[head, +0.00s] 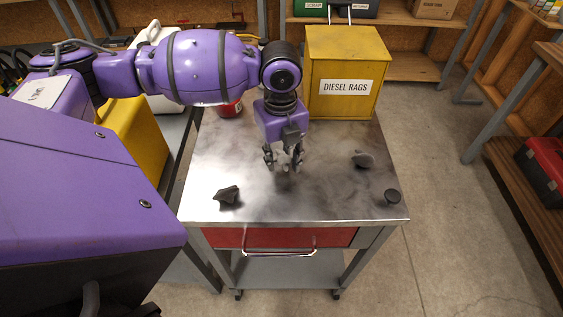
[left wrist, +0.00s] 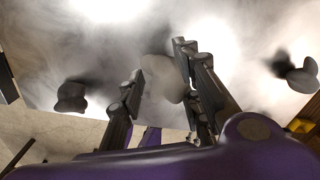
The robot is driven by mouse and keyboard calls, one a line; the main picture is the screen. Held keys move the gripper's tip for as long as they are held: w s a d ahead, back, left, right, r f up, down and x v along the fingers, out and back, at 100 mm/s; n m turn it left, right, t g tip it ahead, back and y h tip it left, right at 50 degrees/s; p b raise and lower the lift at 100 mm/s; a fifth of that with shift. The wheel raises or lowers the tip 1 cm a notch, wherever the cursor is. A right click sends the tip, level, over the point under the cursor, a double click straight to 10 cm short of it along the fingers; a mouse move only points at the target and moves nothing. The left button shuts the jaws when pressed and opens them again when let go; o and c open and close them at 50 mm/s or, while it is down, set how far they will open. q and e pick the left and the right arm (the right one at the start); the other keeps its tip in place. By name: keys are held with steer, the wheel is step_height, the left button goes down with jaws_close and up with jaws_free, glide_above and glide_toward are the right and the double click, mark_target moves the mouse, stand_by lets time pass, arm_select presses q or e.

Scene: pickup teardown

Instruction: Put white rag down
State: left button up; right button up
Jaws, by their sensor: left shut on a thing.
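My left gripper (head: 284,160) points down over the middle of the metal cart top (head: 320,197). In the left wrist view, its fingers (left wrist: 160,92) are around a pale grey-white crumpled piece, the white rag (left wrist: 163,72). The fingers mostly hide the rag in the head view. I cannot tell whether the rag touches the metal. A dark crumpled rag (head: 228,196) lies at the front left of the cart top. My right gripper is not in view.
A yellow box labelled "DIESEL RAGS" (head: 347,60) stands at the back of the cart. A red can (head: 229,109) stands at the back left. Bare metal surrounds my gripper.

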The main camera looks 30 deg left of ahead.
arm_select(q)
step_height(320, 180, down, 2)
steer(key=shift+f, duration=0.2)
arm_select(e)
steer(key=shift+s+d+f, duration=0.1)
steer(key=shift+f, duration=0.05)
arm_select(q)
steer(key=shift+d, duration=0.1)
steer(key=shift+f, duration=0.1)
steer(key=o, duration=1)
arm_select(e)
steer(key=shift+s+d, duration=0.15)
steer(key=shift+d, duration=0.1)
